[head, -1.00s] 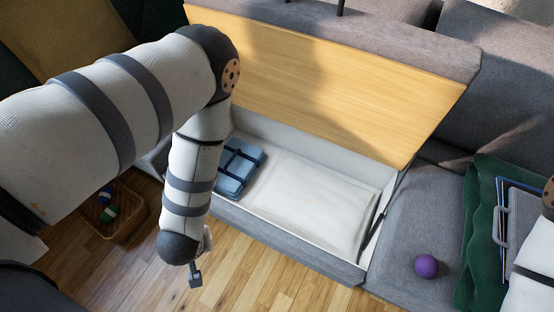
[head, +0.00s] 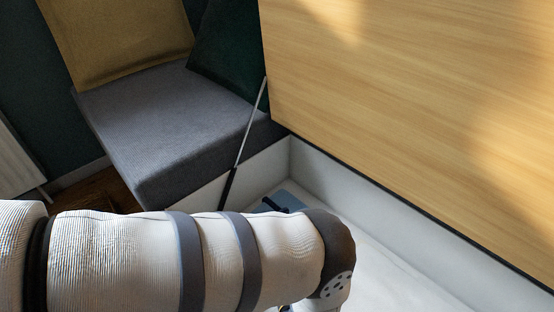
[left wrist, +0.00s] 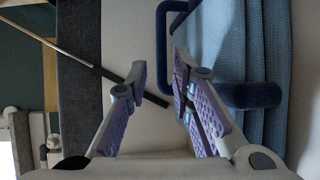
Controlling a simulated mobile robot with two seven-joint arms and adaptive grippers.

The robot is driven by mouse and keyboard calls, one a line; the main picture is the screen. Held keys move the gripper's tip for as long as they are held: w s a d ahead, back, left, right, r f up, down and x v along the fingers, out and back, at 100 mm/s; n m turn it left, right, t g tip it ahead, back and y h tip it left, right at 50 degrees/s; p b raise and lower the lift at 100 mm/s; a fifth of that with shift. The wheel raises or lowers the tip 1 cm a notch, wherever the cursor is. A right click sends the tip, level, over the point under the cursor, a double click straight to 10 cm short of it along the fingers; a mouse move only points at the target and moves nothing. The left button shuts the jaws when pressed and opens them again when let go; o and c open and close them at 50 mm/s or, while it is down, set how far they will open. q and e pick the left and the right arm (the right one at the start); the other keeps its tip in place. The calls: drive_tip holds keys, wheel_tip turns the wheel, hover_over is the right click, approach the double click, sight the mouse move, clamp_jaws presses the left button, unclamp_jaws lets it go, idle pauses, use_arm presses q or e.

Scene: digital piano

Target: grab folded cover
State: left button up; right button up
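The folded cover (left wrist: 242,40) is a light blue ribbed bundle with a dark blue strap handle (left wrist: 252,95). In the left wrist view it fills the upper right. My left gripper (left wrist: 160,64) is open. The handle's outer bar shows between its fingertips, and the right finger overlaps the handle; I cannot tell whether they touch. In the head view only a small part of the cover (head: 293,192) shows inside the storage box, mostly hidden behind my left arm. The left gripper is hidden there. My right gripper is in neither view.
The sofa's storage box has white walls (head: 345,190) and a raised wooden lid (head: 400,90) behind it. A thin lid strut (head: 248,125) slants up at the box's left end. A grey seat (head: 180,115) stands to the left.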

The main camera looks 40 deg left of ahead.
use_arm(q)
drive_tip(key=b+x, duration=0.1)
drive_tip(key=x, duration=0.1)
drive_tip(key=b+x, duration=0.1)
drive_tip(key=x, duration=0.1)
drive_tip(key=b+x, duration=0.1)
drive_tip(key=x, duration=0.1)
drive_tip(key=shift+a+f, duration=0.35)
drive_tip(key=shift+w+a, duration=0.2)
drive_tip(key=shift+a, duration=0.05)
clamp_jaws()
drive_tip(key=shift+r, duration=0.1)
